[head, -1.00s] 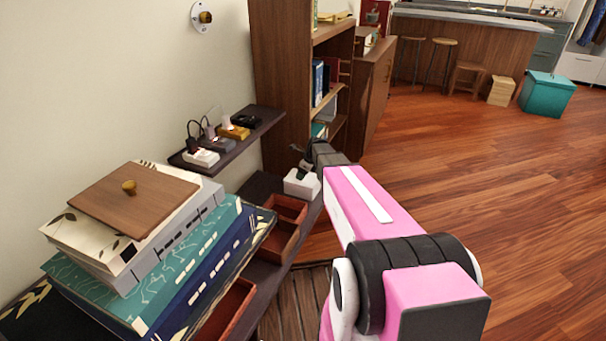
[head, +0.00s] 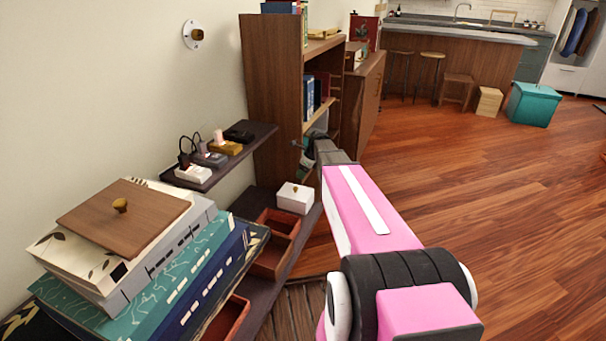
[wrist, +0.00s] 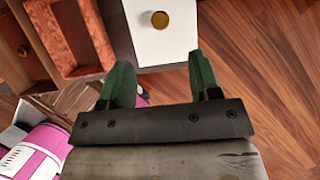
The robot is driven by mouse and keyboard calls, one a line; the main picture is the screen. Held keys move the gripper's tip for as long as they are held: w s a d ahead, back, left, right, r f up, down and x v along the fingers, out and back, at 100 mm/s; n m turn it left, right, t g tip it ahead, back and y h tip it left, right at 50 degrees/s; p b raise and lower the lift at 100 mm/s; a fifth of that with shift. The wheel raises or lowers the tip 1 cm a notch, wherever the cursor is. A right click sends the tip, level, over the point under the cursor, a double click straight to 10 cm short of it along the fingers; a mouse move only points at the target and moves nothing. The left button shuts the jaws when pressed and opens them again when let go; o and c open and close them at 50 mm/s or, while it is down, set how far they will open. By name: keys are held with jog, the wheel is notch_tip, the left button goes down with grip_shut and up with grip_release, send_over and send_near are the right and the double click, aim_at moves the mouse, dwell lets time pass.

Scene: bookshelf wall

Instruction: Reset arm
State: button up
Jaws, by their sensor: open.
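My gripper (wrist: 160,82) is open in the wrist view, with its two green fingers apart and nothing between them. A white box with a gold knob (wrist: 158,38) lies just beyond the fingertips in that view, apart from them. In the head view the white box (head: 294,198) sits on the low dark shelf. My pink arm reaches forward past the box's right side, and its end (head: 312,150) is small and partly hidden near the bookcase.
Reddish open trays (head: 270,262) stand on the dark shelf beside stacked large books (head: 150,265) topped by a wooden lid (head: 130,216). A small wall shelf (head: 235,158) holds several small items. A bookcase (head: 275,100) stands ahead. The wooden floor (head: 500,220) at right is clear.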

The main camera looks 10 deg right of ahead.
jog(key=s+a+f+n+g+h, duration=0.1)
jog(key=s+n, duration=1.1)
jog(key=s, duration=0.2)
jog(key=s+a+n+g+h, duration=0.1)
jog(key=s+a+n+h, duration=0.1)
jog(key=s+n, duration=1)
jog(key=shift+s+a+f+n+h, duration=0.3)
jog(key=shift+s+f+n, duration=0.1)
jog(key=shift+s, duration=0.6)
